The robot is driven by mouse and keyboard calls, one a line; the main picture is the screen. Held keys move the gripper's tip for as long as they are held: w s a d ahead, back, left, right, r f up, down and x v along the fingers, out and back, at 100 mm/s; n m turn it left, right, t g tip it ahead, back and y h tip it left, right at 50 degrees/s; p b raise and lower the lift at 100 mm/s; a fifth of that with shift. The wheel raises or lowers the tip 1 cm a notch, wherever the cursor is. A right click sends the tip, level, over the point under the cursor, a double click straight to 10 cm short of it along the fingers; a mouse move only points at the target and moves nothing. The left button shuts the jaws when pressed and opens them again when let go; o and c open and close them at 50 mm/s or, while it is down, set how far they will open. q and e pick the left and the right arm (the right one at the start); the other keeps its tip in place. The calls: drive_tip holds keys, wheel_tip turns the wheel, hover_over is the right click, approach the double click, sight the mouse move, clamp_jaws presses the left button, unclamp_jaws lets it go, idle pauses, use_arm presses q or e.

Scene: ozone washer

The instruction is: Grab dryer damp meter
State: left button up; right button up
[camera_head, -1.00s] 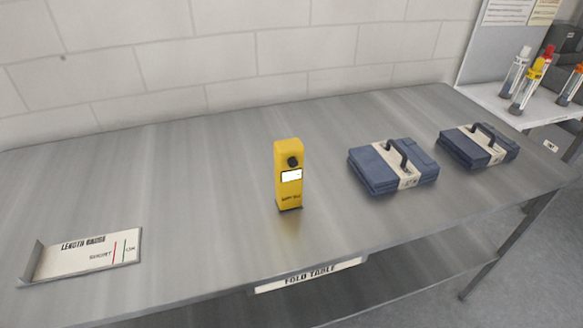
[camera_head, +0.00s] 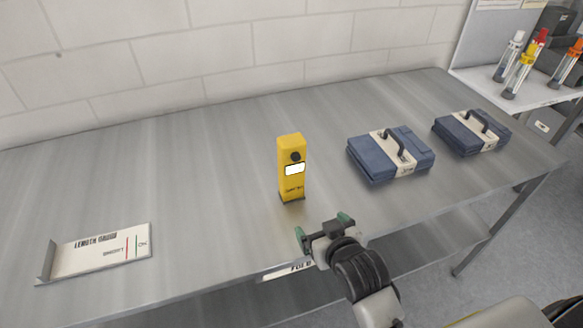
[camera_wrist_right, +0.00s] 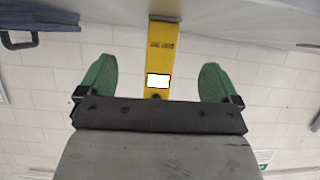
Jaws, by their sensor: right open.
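The damp meter (camera_head: 291,168) is a yellow upright box with a dark round knob and a white screen. It stands on the metal fold table (camera_head: 200,165). My right gripper (camera_head: 322,231) is open and empty, in front of the meter and slightly to its right, apart from it. In the right wrist view the meter (camera_wrist_right: 160,62) appears between the two green fingertips (camera_wrist_right: 152,78), with a gap on each side. My left gripper is not in view.
Two folded blue bundles with handles, one nearer (camera_head: 370,160) and one farther (camera_head: 458,136), lie right of the meter. A length gauge plate (camera_head: 100,254) lies at the left. Capped tubes (camera_head: 522,70) stand on a shelf at right.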

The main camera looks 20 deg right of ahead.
sight(298, 161)
drive_tip(key=w+r+t, duration=0.1)
drive_tip(key=w+r, duration=0.1)
drive_tip(key=w, duration=0.1)
drive_tip(key=w+r+t, duration=0.2)
drive_tip(key=w+r, duration=0.1)
drive_tip(key=w, duration=0.1)
drive_tip(key=w+a+r+t+p, duration=0.1)
drive_tip(key=w+r+t, duration=0.1)
drive_tip(key=w+r, duration=0.1)
drive_tip(key=shift+w+a+r, duration=0.1)
drive_tip(key=shift+w, duration=0.25)
drive_tip(key=w, duration=0.1)
drive_tip(key=w+p, duration=0.1)
drive_tip(key=w, duration=0.1)
drive_tip(key=w+f+p, duration=0.1)
drive_tip(key=w, duration=0.1)
drive_tip(key=shift+a, duration=0.2)
drive_tip(key=shift+w, duration=0.55)
drive_tip(key=shift+s, duration=0.1)
drive_tip(key=shift+c, duration=0.9)
drive_tip(key=c, duration=1)
